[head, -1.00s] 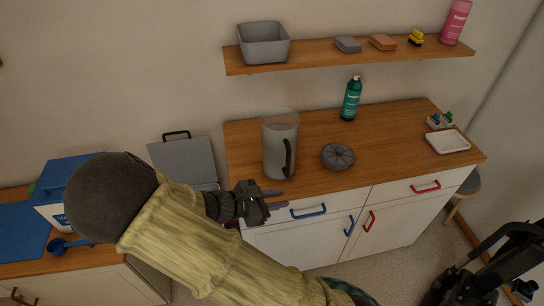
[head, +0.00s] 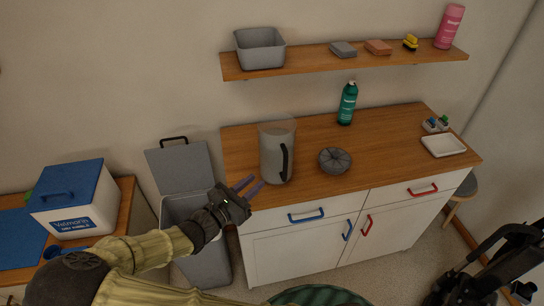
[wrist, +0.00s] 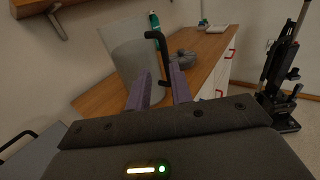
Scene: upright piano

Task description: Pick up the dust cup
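The dust cup (head: 270,153) is a clear grey cylinder with a black handle, standing upright on the left end of the wooden counter. It also shows in the wrist view (wrist: 125,62), with its handle at its right side. My gripper (head: 254,184) is at the counter's left front edge, just left of and below the cup. Its two purple fingers are apart with nothing between them. In the wrist view my gripper (wrist: 162,80) points toward the cup and handle; whether a finger touches the cup I cannot tell.
A dark round filter-like part (head: 335,160) lies right of the cup. A green bottle (head: 347,103) and a white tray (head: 444,145) stand on the counter (head: 390,140). A grey bin (head: 205,262) with its lid up is left of the cabinet. A shelf (head: 350,61) hangs above.

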